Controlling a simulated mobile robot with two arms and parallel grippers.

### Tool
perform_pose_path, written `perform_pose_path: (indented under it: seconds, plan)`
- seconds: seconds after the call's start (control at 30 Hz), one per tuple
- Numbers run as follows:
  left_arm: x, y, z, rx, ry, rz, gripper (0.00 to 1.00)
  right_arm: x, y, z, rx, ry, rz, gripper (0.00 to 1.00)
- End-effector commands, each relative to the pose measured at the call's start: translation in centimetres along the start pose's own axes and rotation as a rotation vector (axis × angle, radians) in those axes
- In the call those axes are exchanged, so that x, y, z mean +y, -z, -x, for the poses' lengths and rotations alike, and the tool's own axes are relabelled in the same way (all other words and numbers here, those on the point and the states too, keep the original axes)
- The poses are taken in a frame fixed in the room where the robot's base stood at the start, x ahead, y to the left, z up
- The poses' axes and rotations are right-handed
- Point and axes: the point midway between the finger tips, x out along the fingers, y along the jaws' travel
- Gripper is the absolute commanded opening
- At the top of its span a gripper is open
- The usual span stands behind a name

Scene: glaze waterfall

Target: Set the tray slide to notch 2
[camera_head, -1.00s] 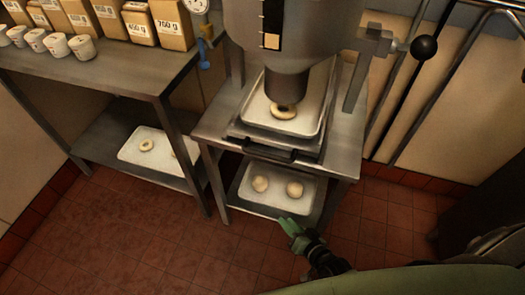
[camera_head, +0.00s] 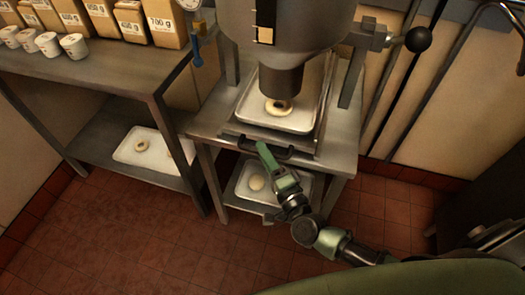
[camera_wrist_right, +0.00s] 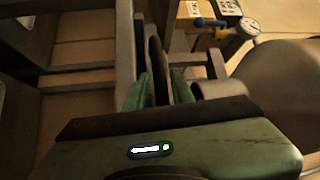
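The tray slide (camera_head: 226,132) is a metal carriage on the stand under the hopper, with a dark handle (camera_head: 284,155) along its front edge. A white tray (camera_head: 305,121) sits on it with one dough ring (camera_head: 277,107) below the nozzle. My right gripper (camera_head: 263,148) is at the middle of the handle. In the right wrist view its green fingers (camera_wrist_right: 160,85) stand apart on either side of a dark bar, which looks like the handle. Whether they touch it is hard to tell. Notch marks cannot be made out. My left gripper is out of view.
A lower tray (camera_head: 243,190) with a dough ball (camera_head: 256,183) is partly hidden behind my right arm. The left shelf unit (camera_head: 110,85) holds cups, labelled boxes and another tray below. A lever with a black knob (camera_head: 418,40) sticks out right. The front floor is clear.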

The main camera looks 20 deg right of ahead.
Motion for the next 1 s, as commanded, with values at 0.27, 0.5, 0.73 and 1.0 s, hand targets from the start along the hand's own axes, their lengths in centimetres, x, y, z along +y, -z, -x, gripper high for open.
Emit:
perform_pose_path:
  seconds: [0.27, 0.5, 0.73, 1.0]
  plan:
    - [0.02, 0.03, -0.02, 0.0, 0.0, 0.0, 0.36, -0.02, -0.02, -0.66, 0.0, 0.0, -0.001, 0.23]
    - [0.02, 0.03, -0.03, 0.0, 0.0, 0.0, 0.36, 0.0, -0.02, -0.63, 0.0, 0.0, 0.0, 0.0]
    - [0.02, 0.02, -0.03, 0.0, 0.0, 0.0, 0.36, 0.01, -0.02, -0.61, 0.0, -0.001, 0.0, 0.0]
    - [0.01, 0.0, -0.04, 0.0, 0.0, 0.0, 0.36, 0.03, -0.02, -0.6, -0.001, -0.001, 0.0, 0.0]
